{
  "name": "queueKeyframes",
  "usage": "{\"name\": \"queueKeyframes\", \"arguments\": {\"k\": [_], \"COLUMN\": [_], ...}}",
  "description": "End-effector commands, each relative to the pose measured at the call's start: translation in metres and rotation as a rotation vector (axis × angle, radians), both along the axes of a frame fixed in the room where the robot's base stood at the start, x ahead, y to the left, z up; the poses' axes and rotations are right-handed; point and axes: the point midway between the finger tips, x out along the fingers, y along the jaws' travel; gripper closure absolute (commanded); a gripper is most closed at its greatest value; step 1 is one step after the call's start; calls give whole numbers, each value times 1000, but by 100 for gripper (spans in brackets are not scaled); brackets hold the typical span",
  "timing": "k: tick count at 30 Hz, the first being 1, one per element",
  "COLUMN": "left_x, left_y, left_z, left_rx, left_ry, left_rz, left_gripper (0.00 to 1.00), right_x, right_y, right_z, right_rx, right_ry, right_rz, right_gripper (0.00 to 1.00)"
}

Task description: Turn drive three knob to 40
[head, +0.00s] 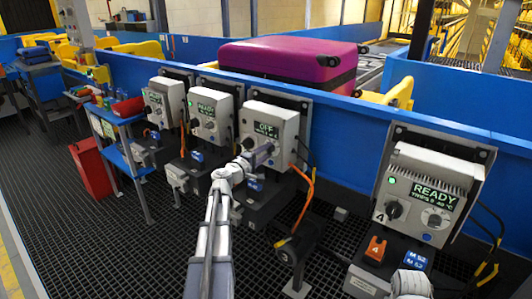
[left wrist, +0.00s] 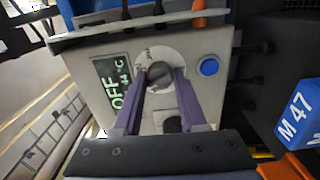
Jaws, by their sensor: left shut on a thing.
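The third drive box from the left (head: 270,122) is light grey, and its dark display reads OFF in green. My left gripper (head: 262,152) reaches its front, with the fingers at the knob area. In the left wrist view the grey round knob (left wrist: 159,72) sits on a pale dial beside the OFF display (left wrist: 116,82). The two purple fingers of my left gripper (left wrist: 164,82) are shut on the knob, one on each side. The knob's pointer and scale marks are too small to read.
A blue button (left wrist: 208,66) sits beside the knob. Drive four (head: 430,190) stands at the right with READY lit. Two more drives (head: 210,117) (head: 162,103) stand to the left. Orange and dark cables (head: 306,190) hang beside the third box. A magenta case (head: 290,60) lies behind the blue rail.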

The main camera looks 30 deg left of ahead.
Motion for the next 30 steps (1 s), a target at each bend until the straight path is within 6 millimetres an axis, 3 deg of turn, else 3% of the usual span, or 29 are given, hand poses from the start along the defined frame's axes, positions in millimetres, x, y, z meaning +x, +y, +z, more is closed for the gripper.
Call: {"name": "queueKeyframes", "arguments": {"k": [18,30], "left_x": [-1,-1], "left_y": [0,0], "left_z": [0,1], "left_rx": [-557,-782], "left_ry": [43,61], "left_rz": [1,1], "left_gripper": [100,100], "right_x": [0,0], "right_y": [0,0], "right_z": [1,1], "right_rx": [0,0], "right_ry": [0,0], "right_rz": [0,0], "right_gripper": [50,50]}}
